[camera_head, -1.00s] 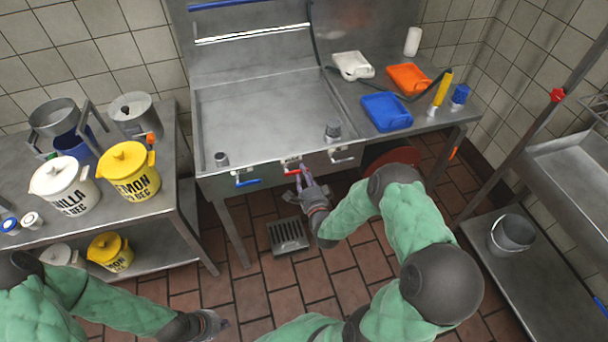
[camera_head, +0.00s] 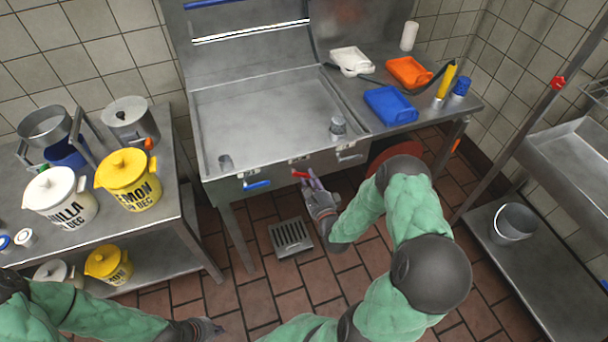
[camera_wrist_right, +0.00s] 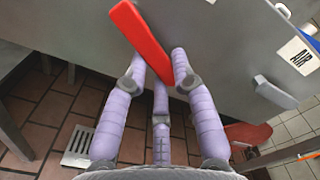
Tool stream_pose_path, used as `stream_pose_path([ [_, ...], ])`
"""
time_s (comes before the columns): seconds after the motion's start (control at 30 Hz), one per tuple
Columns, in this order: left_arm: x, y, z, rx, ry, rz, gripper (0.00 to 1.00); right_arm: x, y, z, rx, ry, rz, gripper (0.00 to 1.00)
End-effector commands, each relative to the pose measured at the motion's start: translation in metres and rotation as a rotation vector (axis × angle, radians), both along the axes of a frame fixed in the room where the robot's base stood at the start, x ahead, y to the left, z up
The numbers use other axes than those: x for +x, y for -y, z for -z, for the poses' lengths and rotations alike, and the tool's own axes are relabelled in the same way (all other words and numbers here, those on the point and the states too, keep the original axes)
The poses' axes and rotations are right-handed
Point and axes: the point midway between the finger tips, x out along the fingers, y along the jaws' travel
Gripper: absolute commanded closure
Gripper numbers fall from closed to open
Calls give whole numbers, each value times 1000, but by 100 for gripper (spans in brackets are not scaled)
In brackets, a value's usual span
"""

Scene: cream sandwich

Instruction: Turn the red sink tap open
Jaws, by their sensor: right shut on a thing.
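The red sink tap (camera_head: 299,174) is a flat red handle on the front panel of the steel sink unit, under a small label. In the right wrist view the red handle (camera_wrist_right: 137,32) slants from upper left down between my purple fingers. My right gripper (camera_head: 313,178) is at the handle's right end. In the wrist view my right gripper (camera_wrist_right: 161,68) has its fingers on both sides of the handle's lower end and is shut on it. My left gripper (camera_head: 212,327) is low in the head view, away from the sink; its fingers are too small to read.
A blue tap handle (camera_head: 257,185) sits left of the red one, and a grey handle (camera_head: 349,156) sits to its right. A floor drain (camera_head: 290,237) lies below. A side table (camera_head: 170,221) with pots stands left, a steel shelf (camera_head: 545,262) right.

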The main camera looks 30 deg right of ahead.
Motion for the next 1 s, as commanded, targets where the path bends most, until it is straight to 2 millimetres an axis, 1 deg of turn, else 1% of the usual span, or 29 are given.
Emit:
stream_pose_path([
  [0.17,0,0,3,0,-1,0,100,-3,-6,7,161,42,-3,100],
  [0.53,-1,0,7,0,-1,0,100,1,-21,16,502,123,-3,100],
  [0.8,0,0,6,0,-1,0,100,4,-32,19,730,180,-2,100],
  [1.0,0,0,5,0,-1,0,100,5,-38,20,860,211,-1,100],
])
